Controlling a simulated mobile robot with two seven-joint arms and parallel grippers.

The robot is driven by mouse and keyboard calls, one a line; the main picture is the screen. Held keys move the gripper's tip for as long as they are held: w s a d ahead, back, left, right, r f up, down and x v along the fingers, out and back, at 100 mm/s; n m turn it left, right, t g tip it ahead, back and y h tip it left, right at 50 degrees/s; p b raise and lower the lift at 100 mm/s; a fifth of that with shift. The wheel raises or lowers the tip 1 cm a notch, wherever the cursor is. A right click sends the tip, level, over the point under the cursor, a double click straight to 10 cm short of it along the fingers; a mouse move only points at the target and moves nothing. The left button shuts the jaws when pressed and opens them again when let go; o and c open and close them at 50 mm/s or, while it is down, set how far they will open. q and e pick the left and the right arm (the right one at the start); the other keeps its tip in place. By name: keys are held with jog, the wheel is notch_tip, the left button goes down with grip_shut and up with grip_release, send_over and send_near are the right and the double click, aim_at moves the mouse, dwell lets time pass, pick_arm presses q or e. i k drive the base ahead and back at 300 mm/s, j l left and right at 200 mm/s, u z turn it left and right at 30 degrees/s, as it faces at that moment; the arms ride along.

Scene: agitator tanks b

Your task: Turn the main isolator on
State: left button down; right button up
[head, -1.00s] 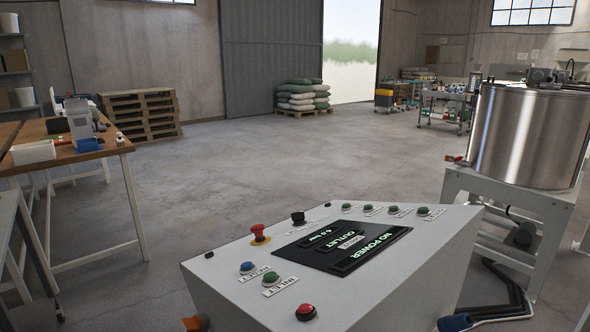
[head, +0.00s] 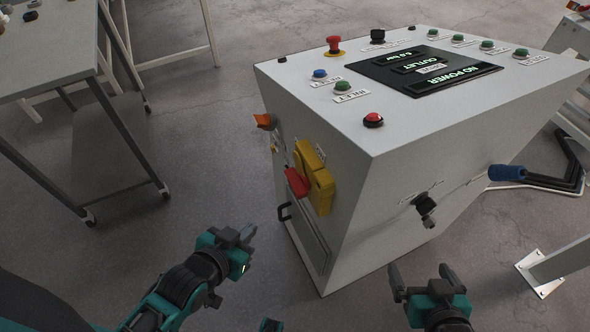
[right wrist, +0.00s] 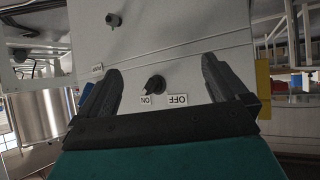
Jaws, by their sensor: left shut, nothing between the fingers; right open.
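The control console is a light grey box with a sloped top (head: 300,70); its display (head: 430,72) reads NO POWER. On its left face, a red handle (head: 297,182) sits against a yellow plate (head: 320,190). On its front face, a black rotary knob (head: 426,205) shows; in the right wrist view the knob (right wrist: 154,84) has ON and OFF labels, upside down. Which is the main isolator is not labelled legibly. My left gripper (head: 240,237) is shut and empty, left of the console. My right gripper (head: 422,276) is open and empty, apart from the front face, below the knob.
An orange handle (head: 264,121) projects from the left face and a blue one (head: 506,172) at the right. Buttons and a red emergency stop (head: 333,45) sit on top. A grey table (head: 45,50) stands at left; floor between is clear. A white metal stand foot (head: 540,283) is at lower right.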

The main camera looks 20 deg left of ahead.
aim_at(300, 183)
jog(key=j+z, duration=0.1)
jog(key=j, duration=0.8)
jog(key=k+j+z, duration=0.15)
jog(key=j, duration=0.8)
jog(key=j+z, duration=0.15)
jog(key=j, duration=0.3)
jog(key=k+j+z, duration=0.1)
jog(key=j, duration=0.3)
jog(key=k+j, duration=0.15)
jog(key=j, duration=0.3)
jog(key=k+j+z, duration=0.15)
jog(key=j, duration=0.3)
jog(key=i+l, duration=0.5)
jog(key=l, duration=0.2)
